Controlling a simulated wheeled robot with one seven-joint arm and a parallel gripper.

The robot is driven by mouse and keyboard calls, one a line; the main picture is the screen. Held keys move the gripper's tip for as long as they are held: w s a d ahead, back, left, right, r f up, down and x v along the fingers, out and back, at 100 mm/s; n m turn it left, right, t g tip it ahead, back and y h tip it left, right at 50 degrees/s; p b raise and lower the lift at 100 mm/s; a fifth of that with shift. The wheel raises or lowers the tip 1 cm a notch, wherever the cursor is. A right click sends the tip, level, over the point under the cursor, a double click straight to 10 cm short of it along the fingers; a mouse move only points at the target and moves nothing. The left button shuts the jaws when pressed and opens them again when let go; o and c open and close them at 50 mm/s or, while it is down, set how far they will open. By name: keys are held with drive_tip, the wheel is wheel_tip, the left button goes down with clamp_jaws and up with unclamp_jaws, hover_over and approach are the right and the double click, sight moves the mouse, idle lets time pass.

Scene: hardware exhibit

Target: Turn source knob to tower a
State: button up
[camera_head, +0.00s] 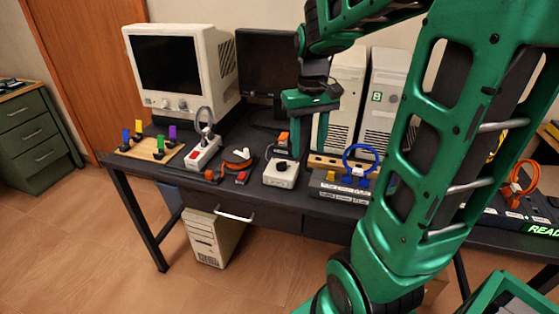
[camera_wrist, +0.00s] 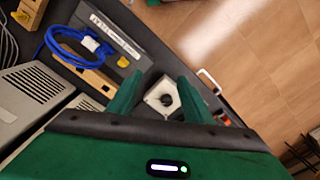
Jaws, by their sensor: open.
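The source knob is a dark round knob (camera_head: 282,165) on a small white box (camera_head: 280,179) near the middle of the desk. In the wrist view the knob (camera_wrist: 165,99) and its white box (camera_wrist: 161,91) show between my two green fingers. My gripper (camera_head: 308,148) is open, pointing down, above and slightly right of the box in the head view; the wrist view also shows it (camera_wrist: 160,78). No contact with the knob is visible. Two pale computer towers stand behind: a left one (camera_head: 347,85) and a right one (camera_head: 386,95) marked "B". The knob's labels are too small to read.
A grey switch unit with a blue cable (camera_head: 360,160) stands close on the right. A monitor (camera_head: 180,65) is at the back left. The desk's front edge (camera_head: 220,205) is near.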

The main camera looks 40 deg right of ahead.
drive_tip(key=n, duration=0.2)
hover_over(281, 165)
drive_tip(key=f, duration=1.2)
drive_tip(key=shift+w+d+f, duration=0.2)
drive_tip(key=shift+w, duration=0.05)
drive_tip(key=c, duration=1.1)
